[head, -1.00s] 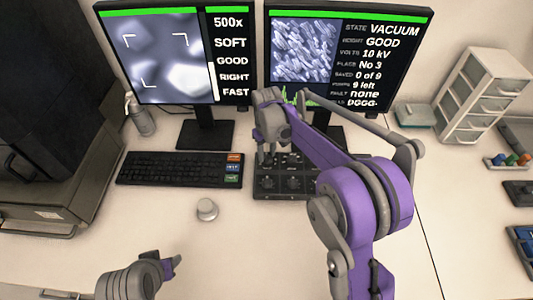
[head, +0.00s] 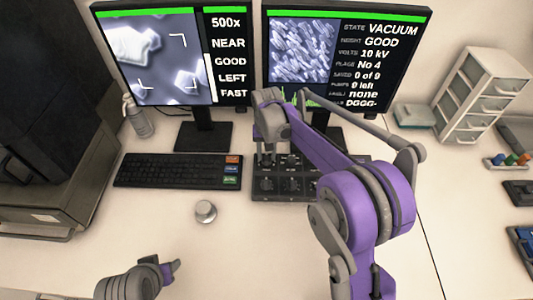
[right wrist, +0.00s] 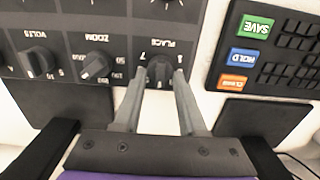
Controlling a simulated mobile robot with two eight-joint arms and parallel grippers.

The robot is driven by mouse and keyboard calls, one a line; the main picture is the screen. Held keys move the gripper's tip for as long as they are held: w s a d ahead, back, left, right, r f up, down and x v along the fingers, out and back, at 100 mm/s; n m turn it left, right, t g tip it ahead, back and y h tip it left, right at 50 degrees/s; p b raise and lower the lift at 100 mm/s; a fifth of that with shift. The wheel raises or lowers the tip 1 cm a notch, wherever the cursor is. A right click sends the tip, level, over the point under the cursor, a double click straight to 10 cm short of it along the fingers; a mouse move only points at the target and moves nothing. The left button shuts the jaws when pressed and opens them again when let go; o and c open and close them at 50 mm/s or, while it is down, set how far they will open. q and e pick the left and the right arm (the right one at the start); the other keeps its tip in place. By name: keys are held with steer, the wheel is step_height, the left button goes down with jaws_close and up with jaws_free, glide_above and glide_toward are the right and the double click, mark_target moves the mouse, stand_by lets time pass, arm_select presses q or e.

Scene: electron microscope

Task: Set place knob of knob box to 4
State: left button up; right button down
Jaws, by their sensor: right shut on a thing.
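The black knob box (head: 291,198) stands on the desk below the monitors. In the right wrist view it shows upside down, with dark knobs labelled VOLTS, ZOOM and PLACE. My right gripper (head: 265,160) reaches down to the box's left part. In the right wrist view its two fingers (right wrist: 162,76) are shut on the place knob (right wrist: 160,70), one on each side. The fingers hide part of its scale. The right monitor (head: 383,55) reads place No 4. My left gripper (head: 172,268) is at the lower left above the desk, away from the box; its fingers are unclear.
A keyboard (head: 165,171) lies just left of the box. A round metal object (head: 205,211) sits in front of it. The left monitor (head: 160,60) reads NEAR, GOOD, LEFT. White drawers (head: 478,95) stand at the right. The front desk middle is clear.

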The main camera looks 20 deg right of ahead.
mark_target(267, 156)
stand_by(0.3)
steer(key=shift+c, duration=2.4)
jaws_free()
step_height(267, 156, up, 11)
steer(key=shift+p, duration=0.35)
steer(key=s+d+r+n+t+p, duration=0.1)
steer(key=s+r, duration=0.1)
steer(key=s, duration=0.5)
steer(key=s+d+r+n+t+p, duration=0.1)
steer(key=s+r+t, duration=0.1)
steer(key=s, duration=0.5)
steer(key=s+f+t+p, duration=0.1)
steer(key=s+f, duration=0.2)
steer(key=s, duration=0.4)
steer(key=s+f+n+t+p, duration=0.1)
steer(key=s+f, duration=0.2)
steer(key=s, duration=0.3)
steer(key=shift+s+d, duration=0.35)
